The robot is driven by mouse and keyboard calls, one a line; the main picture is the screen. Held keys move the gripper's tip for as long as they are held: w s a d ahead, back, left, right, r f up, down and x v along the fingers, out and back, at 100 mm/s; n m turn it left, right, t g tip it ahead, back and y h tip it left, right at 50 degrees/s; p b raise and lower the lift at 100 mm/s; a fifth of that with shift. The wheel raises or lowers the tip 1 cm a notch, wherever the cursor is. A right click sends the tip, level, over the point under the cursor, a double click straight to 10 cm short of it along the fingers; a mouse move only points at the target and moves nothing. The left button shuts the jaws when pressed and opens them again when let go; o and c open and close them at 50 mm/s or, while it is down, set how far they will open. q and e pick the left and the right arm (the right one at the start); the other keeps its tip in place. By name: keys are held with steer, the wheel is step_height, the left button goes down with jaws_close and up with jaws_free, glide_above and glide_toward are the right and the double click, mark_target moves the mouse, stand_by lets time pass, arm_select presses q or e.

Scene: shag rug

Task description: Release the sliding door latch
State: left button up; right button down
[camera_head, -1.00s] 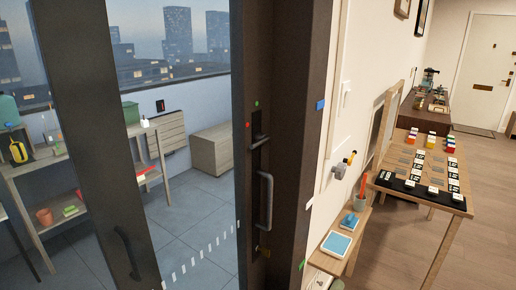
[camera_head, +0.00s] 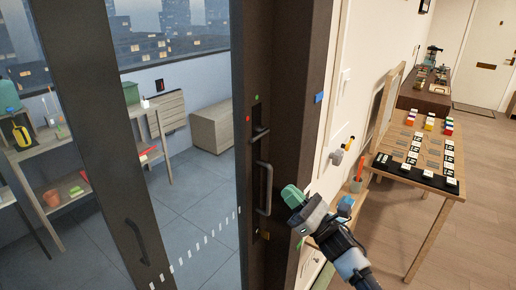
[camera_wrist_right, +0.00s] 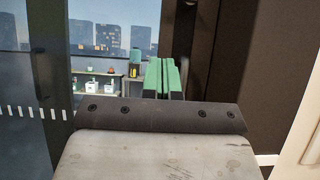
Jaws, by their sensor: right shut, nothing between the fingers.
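The sliding door's dark frame (camera_head: 289,60) stands in the middle of the head view. A small dark latch lever (camera_head: 261,132) sticks out from its lock plate, above a grey vertical pull handle (camera_head: 266,188). My right gripper (camera_head: 291,195) has green fingers, shut and empty, just right of the pull handle and lower than the latch. Whether it touches the frame cannot be told. In the right wrist view the green fingers (camera_wrist_right: 165,78) are together, pointing toward the door's dark edge. The latch is not clear there. My left gripper is not in view.
Red (camera_head: 248,119) and green (camera_head: 257,98) markers sit by the latch. A blue tag (camera_head: 319,97) is on the frame's right side. A wooden table (camera_head: 436,187) with cards and blocks stands right. Glass and a balcony with shelves lie left.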

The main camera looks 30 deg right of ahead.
steer(key=p+x, duration=0.5)
steer(key=x, duration=0.5)
steer(key=shift+s+d+r, duration=0.1)
steer(key=shift+d+r, duration=0.05)
steer(key=shift+w+a+r+p, duration=0.1)
steer(key=shift+w+r+p, duration=0.15)
steer(key=shift+r+p, duration=0.6)
steer(key=shift+w+a+r+p, duration=0.2)
steer(key=shift+r+p, duration=0.5)
steer(key=shift+r, duration=0.25)
steer(key=shift+w, duration=0.1)
